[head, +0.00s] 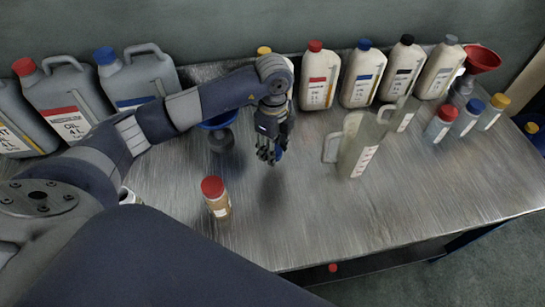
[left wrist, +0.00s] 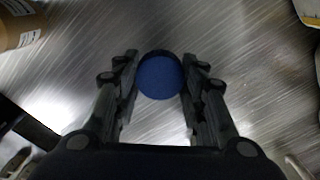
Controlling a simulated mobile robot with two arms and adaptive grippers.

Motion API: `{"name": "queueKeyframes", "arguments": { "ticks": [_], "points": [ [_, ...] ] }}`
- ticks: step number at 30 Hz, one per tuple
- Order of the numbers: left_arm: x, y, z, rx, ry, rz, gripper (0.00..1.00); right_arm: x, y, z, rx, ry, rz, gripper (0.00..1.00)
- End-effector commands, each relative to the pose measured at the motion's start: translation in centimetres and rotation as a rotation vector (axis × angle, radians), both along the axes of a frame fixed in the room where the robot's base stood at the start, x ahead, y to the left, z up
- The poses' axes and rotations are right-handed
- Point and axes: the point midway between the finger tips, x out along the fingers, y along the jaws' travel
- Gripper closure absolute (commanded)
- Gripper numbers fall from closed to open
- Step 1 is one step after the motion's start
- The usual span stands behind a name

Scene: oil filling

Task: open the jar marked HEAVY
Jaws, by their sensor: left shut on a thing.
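My left gripper (head: 270,155) is above the middle of the metal table, with its shadow below it. It is shut on a round blue lid (left wrist: 160,76), which sits between the two fingers in the left wrist view. No jar shows beneath the lid. A small jar with a red lid and brown contents (head: 217,198) stands on the table at front left of the gripper. Small jars with red (head: 440,122), blue (head: 468,118) and yellow (head: 493,112) lids stand at the right. I cannot read the word HEAVY on any label. My right gripper is not in view.
A clear jug (head: 357,145) stands right of the gripper. A blue funnel (head: 220,122) is partly behind my arm; a red funnel (head: 482,60) is at back right. White bottles (head: 318,82) and grey canisters (head: 65,95) line the back. The front middle is clear.

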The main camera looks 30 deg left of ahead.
Motion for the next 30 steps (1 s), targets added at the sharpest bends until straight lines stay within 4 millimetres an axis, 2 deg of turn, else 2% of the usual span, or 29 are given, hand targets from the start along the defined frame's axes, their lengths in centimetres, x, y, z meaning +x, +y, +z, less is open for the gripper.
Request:
{"name": "queueKeyframes", "arguments": {
  "ticks": [15, 26, 27, 29, 30],
  "points": [
    [0.0, 0.0, -5.5, -0.001, -0.001, -0.002, 0.91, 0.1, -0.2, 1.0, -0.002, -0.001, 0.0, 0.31],
    [0.0, 0.0, -6.1, 0.0, -0.001, -0.003, 0.91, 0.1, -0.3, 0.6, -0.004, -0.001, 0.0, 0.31],
    [0.0, 0.0, -5.9, 0.0, -0.002, -0.003, 0.53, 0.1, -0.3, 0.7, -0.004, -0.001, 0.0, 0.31],
    [0.0, 0.0, -5.9, 0.0, -0.001, -0.003, 0.42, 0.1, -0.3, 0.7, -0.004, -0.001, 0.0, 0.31],
    [0.0, 0.0, -5.9, 0.0, -0.001, -0.003, 0.42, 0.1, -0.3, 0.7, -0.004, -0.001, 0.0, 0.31]
  ]
}}
